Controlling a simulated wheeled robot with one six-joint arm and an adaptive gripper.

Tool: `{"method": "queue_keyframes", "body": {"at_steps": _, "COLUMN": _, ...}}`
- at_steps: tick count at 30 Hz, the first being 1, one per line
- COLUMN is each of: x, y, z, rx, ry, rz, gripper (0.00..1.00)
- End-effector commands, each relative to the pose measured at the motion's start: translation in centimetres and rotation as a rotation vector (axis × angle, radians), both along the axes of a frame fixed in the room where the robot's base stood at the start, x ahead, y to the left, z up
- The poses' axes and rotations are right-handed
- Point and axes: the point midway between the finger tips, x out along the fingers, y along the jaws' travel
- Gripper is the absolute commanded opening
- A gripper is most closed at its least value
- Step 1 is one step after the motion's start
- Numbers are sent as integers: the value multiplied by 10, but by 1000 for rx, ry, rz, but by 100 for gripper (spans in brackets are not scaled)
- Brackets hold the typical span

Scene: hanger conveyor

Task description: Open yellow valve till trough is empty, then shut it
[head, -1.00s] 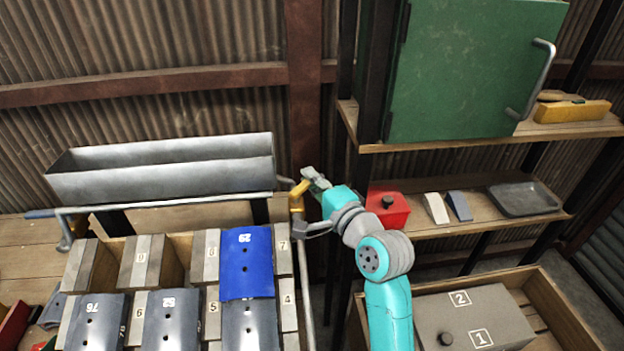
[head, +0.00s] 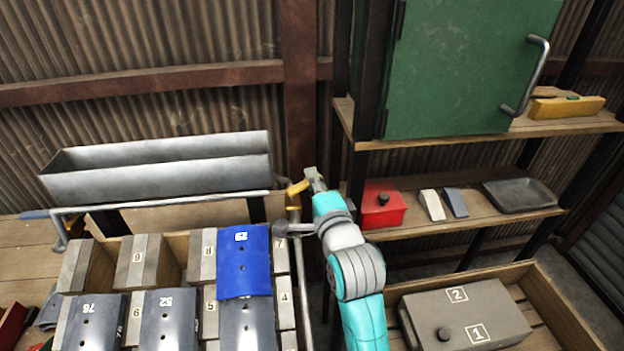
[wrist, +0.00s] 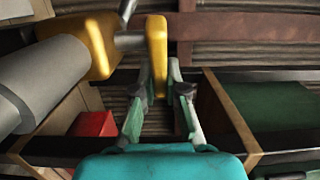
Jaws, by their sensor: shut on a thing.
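The yellow valve (head: 293,203) sits on the pipe at the right end of the grey metal trough (head: 155,176). Its yellow handle (head: 298,187) reaches to the right, into my gripper (head: 313,178). In the wrist view the yellow handle (wrist: 157,50) stands between the two fingers of my gripper (wrist: 160,78), which is shut on it. The rounded yellow valve body (wrist: 93,46) is to the left of the handle there. The trough's bottom is hidden behind its front wall, so I cannot tell what is in it.
Numbered blocks and a blue plate (head: 243,262) fill the crate below the trough. A red box (head: 383,209) and a dark tray (head: 519,195) are on the right shelf, below a green cabinet (head: 460,70). A grey box (head: 465,315) stands at the lower right.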

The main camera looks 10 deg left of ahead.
Motion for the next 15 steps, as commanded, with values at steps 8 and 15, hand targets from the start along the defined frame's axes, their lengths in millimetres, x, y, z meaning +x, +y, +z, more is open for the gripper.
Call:
{"method": "queue_keyframes", "body": {"at_steps": 8, "x": 0, "y": 0, "z": -2, "rx": -2, "ry": 5, "rz": -1, "gripper": 14}}
{"method": "queue_keyframes", "body": {"at_steps": 15, "x": 0, "y": 0, "z": -1, "rx": -1, "ry": 2, "rz": 0, "gripper": 38}}
